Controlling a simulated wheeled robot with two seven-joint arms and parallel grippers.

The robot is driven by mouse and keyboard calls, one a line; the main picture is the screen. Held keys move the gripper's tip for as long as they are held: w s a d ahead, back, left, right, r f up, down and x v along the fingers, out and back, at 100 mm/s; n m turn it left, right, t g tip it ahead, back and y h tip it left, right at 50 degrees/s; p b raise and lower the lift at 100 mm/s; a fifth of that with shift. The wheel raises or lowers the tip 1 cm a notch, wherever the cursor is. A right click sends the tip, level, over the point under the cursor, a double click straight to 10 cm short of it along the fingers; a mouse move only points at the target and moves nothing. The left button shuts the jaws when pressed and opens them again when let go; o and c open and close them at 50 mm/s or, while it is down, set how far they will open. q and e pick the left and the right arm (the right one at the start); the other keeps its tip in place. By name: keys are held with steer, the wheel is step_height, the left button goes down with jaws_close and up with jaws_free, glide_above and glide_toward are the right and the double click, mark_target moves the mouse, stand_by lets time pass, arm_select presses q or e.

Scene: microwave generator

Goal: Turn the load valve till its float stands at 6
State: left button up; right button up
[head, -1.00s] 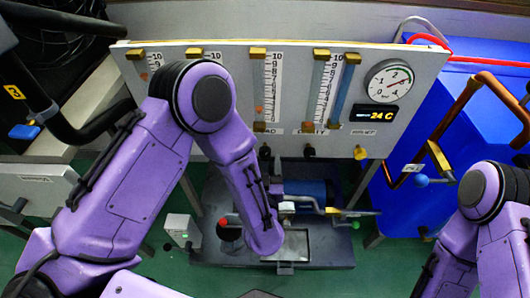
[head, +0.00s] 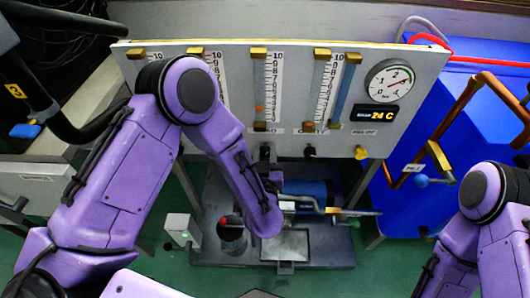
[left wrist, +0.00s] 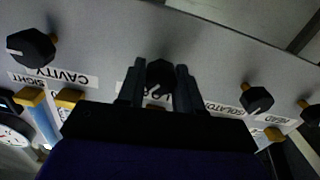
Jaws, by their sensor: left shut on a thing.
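The knob also shows in the head view (head: 265,153). My left gripper (left wrist: 158,80) is shut on it, with one finger on each side; in the head view the forearm hides most of the gripper. Above the knob stands the load tube (head: 260,82) with a numbered scale. Its small orange float (head: 260,107) stands low, at roughly 3. My right gripper is out of view.
The cavity knob (left wrist: 31,47) and isolator knob (left wrist: 257,98) flank the load knob. A round gauge (head: 389,82) and a 24 C display (head: 375,115) are at the panel's right. A blue cabinet (head: 440,110) with copper pipe stands right. A metal bench with pipework lies below.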

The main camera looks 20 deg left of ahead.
arm_select(q)
steer(key=shift+n, duration=0.3)
steer(key=n, duration=0.3)
steer(key=shift+n, duration=0.4)
steer(key=n, duration=0.4)
steer(key=shift+a, duration=0.1)
steer(key=shift+n, duration=0.3)
steer(key=o, duration=1)
steer(key=shift+o, duration=0.2)
steer(key=v, duration=1)
steer(key=shift+s, duration=0.3)
